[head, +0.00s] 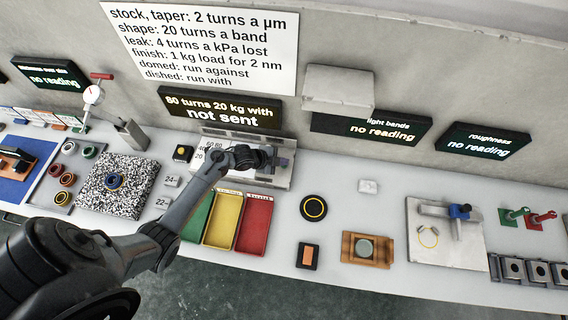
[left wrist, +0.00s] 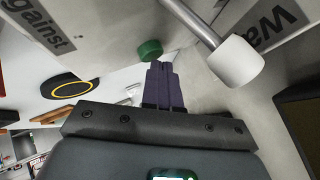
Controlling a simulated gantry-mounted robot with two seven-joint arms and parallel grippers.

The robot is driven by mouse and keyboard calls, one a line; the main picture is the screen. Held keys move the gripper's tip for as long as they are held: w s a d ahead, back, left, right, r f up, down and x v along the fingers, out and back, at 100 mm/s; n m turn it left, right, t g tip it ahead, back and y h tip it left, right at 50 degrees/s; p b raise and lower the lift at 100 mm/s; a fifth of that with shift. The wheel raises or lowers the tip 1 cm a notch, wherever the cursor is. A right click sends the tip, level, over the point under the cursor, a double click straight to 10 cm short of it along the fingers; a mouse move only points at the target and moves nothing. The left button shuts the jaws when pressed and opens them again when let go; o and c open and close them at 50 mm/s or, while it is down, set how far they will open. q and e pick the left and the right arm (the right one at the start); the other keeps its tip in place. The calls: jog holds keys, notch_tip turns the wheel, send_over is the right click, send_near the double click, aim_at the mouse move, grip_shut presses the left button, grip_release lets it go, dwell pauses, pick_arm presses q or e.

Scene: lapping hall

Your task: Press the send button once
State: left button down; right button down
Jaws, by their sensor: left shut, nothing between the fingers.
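A green round button (left wrist: 149,50) stands out from a pale panel in the left wrist view, and I take it for the send button, though no label for it can be read. In the head view my arm and gripper hide it. My left gripper (head: 284,162) is shut and empty in front of the grey console (head: 277,178). In the left wrist view its dark fingertips (left wrist: 161,68) point toward the panel, just below and right of the green button, seemingly apart from it. The display (head: 220,107) above the console reads "not sent". My right gripper is not in view.
A white cylindrical knob on a metal rod (left wrist: 236,62) stands right of the fingers in the left wrist view. Green, yellow and red trays (head: 224,221) lie before the console. A black disc with a yellow ring (head: 314,207) lies to their right.

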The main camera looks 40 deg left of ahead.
pick_arm(q)
jog(key=shift+f, duration=0.3)
jog(key=shift+r, duration=0.2)
dwell(0.3)
jog(key=shift+r+p, duration=0.75)
jog(key=shift+p, duration=0.05)
jog(key=shift+r, duration=0.15)
notch_tip(320, 180, up, 5)
jog(key=p, duration=0.5)
dwell(0.5)
jog(key=shift+s, duration=0.1)
